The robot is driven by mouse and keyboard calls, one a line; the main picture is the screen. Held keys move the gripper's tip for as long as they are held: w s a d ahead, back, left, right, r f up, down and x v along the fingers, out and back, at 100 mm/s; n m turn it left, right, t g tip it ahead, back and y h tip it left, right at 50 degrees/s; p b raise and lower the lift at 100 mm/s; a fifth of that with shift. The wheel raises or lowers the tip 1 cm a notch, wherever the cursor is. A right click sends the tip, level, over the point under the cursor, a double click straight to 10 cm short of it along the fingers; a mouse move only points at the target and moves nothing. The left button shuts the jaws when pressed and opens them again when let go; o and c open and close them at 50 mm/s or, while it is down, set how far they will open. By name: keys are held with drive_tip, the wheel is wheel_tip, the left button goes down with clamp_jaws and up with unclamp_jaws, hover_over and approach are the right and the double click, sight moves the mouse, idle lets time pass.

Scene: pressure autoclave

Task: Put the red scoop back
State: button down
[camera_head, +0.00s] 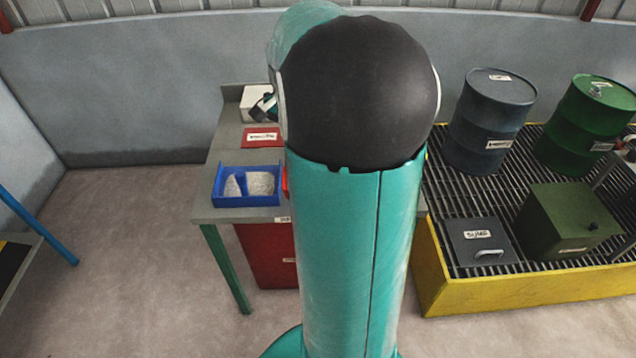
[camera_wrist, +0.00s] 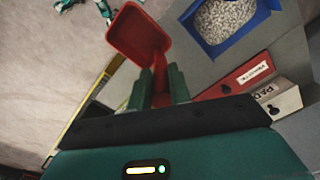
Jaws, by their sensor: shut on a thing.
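The red scoop (camera_wrist: 138,36) shows in the wrist view, with its open bowl at the top left, tilted in the picture. My gripper (camera_wrist: 161,82) is shut on the scoop's red handle, between its two green fingers. The bowl extends beyond the fingertips, beside the blue bin (camera_wrist: 212,47) in that view. No granules can be made out in the bowl. In the head view my arm covers the middle, and the scoop cannot be clearly made out there.
The blue bin (camera_head: 250,203) stands on a grey bench (camera_head: 205,205) with pale granules inside. A labelled red box (camera_head: 263,129) and a white box (camera_head: 251,97) are behind it. A yellow-edged grated platform (camera_head: 480,299) with drums (camera_head: 492,115) is at right.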

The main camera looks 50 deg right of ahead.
drive_tip(key=shift+w+d+f, duration=0.1)
drive_tip(key=shift+w+d, duration=0.05)
drive_tip(key=shift+w, duration=0.05)
drive_tip(key=w+d+f, duration=0.1)
drive_tip(key=d+f, duration=1.1)
drive_tip(key=d, duration=0.1)
drive_tip(key=shift+d+f, duration=0.3)
drive_tip(key=shift+f, duration=0.1)
drive_tip(key=shift+w+f, duration=0.1)
drive_tip(key=shift+w, duration=0.05)
drive_tip(key=c, duration=1.3)
unclamp_jaws()
wheel_tip(320, 180, up, 12)
